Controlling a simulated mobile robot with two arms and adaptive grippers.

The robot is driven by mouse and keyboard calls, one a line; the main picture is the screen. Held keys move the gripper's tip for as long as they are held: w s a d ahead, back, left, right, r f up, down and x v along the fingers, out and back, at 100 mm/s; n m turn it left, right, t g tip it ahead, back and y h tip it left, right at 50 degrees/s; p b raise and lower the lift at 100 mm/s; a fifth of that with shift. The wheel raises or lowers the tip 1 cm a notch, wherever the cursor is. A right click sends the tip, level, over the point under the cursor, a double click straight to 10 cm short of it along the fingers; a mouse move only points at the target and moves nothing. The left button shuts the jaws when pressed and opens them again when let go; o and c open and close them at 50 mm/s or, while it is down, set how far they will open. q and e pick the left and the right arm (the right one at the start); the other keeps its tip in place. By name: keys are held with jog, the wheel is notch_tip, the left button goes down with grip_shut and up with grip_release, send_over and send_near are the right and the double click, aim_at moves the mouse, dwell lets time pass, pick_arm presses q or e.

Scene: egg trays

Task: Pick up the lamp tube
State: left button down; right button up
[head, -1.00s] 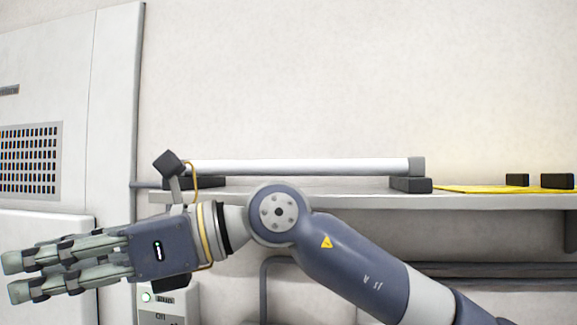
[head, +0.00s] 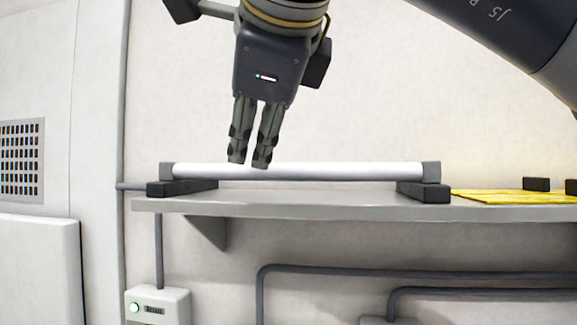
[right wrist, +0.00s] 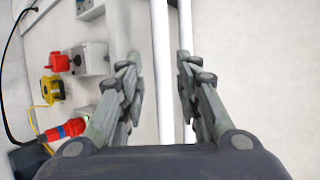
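The lamp tube (head: 340,171), long and white with grey end caps, lies level across two dark rests, left (head: 180,188) and right (head: 424,192), on a grey shelf. My right gripper (head: 250,162) points down from above, left of the tube's middle. Its fingertips overlap the tube's upper edge in the head view; contact cannot be told. The right wrist view shows its fingers (right wrist: 160,72) spread apart, holding nothing. Two pale bars run between them there, and I cannot tell which is the tube. My left gripper is out of view.
The grey shelf (head: 300,206) stands out from a pale wall. A yellow mat (head: 520,197) with dark blocks lies at its right end. Pipes (head: 330,270) and a switch box (head: 158,304) are below. Red and yellow fittings (right wrist: 57,132) show in the right wrist view.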

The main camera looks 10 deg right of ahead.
aim_at(247, 167)
jog(key=shift+x, duration=1.2)
jog(key=p+x, duration=0.3)
jog(key=x, duration=0.1)
jog(key=shift+w+r, duration=0.15)
jog(key=shift+w, duration=0.05)
jog(key=shift+w+a+f, duration=0.1)
jog(key=shift+w+f, duration=0.3)
jog(key=shift+w, duration=0.1)
jog(key=shift+s+r, duration=0.15)
jog(key=shift+s, duration=0.1)
jog(key=c, duration=0.5)
